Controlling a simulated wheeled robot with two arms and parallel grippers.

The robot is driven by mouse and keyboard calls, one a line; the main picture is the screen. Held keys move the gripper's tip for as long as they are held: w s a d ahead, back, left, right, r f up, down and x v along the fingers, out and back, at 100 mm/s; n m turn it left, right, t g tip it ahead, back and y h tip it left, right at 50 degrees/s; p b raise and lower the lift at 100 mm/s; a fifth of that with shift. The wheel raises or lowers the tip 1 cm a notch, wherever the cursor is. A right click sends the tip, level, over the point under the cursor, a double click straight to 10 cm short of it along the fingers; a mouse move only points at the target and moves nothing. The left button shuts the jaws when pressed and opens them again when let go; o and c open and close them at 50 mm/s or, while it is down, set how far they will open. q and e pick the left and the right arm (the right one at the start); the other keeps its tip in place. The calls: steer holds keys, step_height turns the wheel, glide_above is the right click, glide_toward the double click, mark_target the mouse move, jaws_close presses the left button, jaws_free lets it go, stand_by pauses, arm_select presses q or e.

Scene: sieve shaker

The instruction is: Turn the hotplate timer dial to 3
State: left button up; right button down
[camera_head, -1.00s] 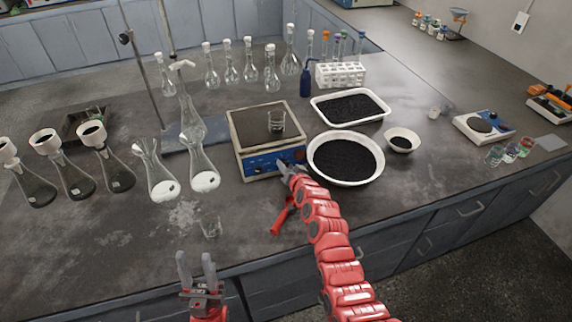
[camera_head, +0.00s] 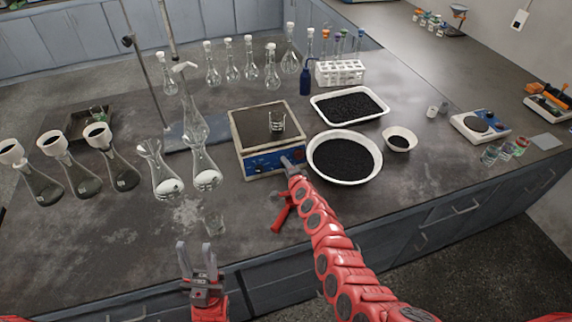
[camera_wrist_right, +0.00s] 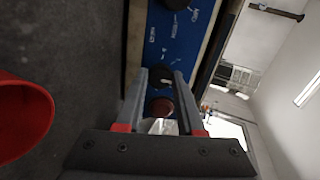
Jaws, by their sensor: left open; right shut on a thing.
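The hotplate (camera_head: 241,128) stands on the bench with a small beaker (camera_head: 277,122) on its plate. Its blue front panel (camera_head: 262,164) faces me and also shows in the right wrist view (camera_wrist_right: 177,40). My right gripper (camera_head: 289,163) is at the right part of this panel. In the wrist view its fingers (camera_wrist_right: 164,76) are shut on a dark round dial (camera_wrist_right: 161,76), partly hidden. A reddish round knob (camera_wrist_right: 160,106) and another black knob (camera_wrist_right: 175,3) lie along the panel. The dial's setting is not readable. My left gripper (camera_head: 196,247) is open and empty before the bench front.
A round bowl of black grains (camera_head: 372,174) stands just right of the hotplate, close to my right arm. Flasks (camera_head: 205,178) stand to its left.

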steer(key=m, duration=0.4)
steer(key=shift+f+m, duration=0.1)
steer(key=shift+m, duration=2.1)
steer(key=c, duration=0.5)
jaws_free()
